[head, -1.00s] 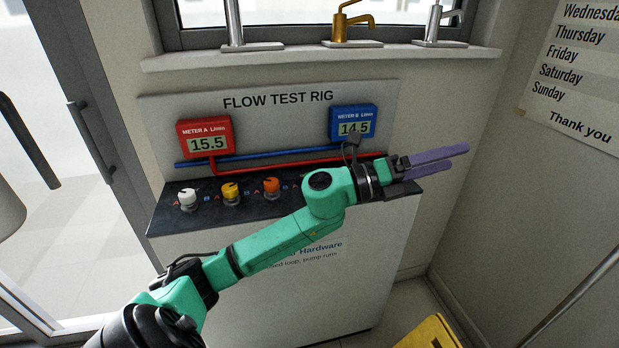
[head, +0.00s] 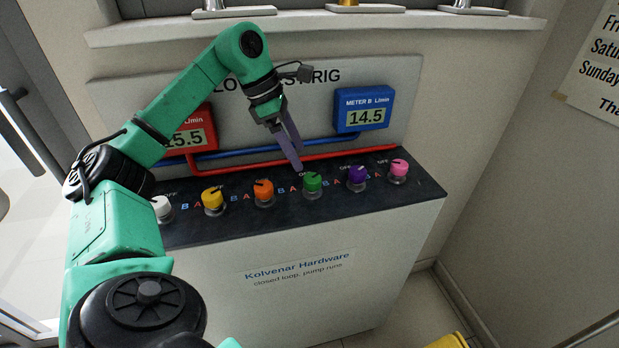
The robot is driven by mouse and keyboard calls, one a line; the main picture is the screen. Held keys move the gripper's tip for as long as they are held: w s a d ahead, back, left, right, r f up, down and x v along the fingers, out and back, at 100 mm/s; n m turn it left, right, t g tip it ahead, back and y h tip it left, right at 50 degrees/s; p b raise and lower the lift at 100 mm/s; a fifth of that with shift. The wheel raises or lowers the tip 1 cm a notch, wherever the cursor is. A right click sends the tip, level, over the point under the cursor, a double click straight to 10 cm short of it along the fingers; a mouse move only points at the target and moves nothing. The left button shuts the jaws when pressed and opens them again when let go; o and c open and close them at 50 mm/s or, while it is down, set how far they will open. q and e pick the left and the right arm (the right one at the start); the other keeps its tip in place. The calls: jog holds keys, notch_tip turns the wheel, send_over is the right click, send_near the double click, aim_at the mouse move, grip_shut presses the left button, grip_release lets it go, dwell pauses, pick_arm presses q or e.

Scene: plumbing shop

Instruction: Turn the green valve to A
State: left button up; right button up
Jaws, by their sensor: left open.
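The green valve (head: 312,183) is a round knob on the dark top of the test rig, between the orange and purple valves. A dark pointer mark shows on its top. A red A and a blue B label stand beside the knobs; an "OFF" mark is behind the green one, partly hidden. My left gripper (head: 297,166) points down with its purple fingers just behind and above the green valve, slightly to its left. It is open and holds nothing. Whether a fingertip touches the knob I cannot tell. My right gripper is not in view.
White (head: 162,207), yellow (head: 213,198), orange (head: 263,190), purple (head: 357,175) and pink (head: 399,168) valves share the row. Behind run red and blue pipes. The red meter (head: 192,128) reads 15.5, partly covered by my arm; the blue meter (head: 363,108) reads 14.5.

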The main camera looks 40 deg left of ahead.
aim_at(311, 178)
pick_arm(q)
jog(key=x, duration=0.7)
jog(key=shift+d+b, duration=0.1)
jog(key=shift+b, duration=0.2)
jog(key=shift+w+f, duration=0.1)
jog(key=shift+f, duration=0.2)
jog(key=c, duration=1.3)
grip_shut()
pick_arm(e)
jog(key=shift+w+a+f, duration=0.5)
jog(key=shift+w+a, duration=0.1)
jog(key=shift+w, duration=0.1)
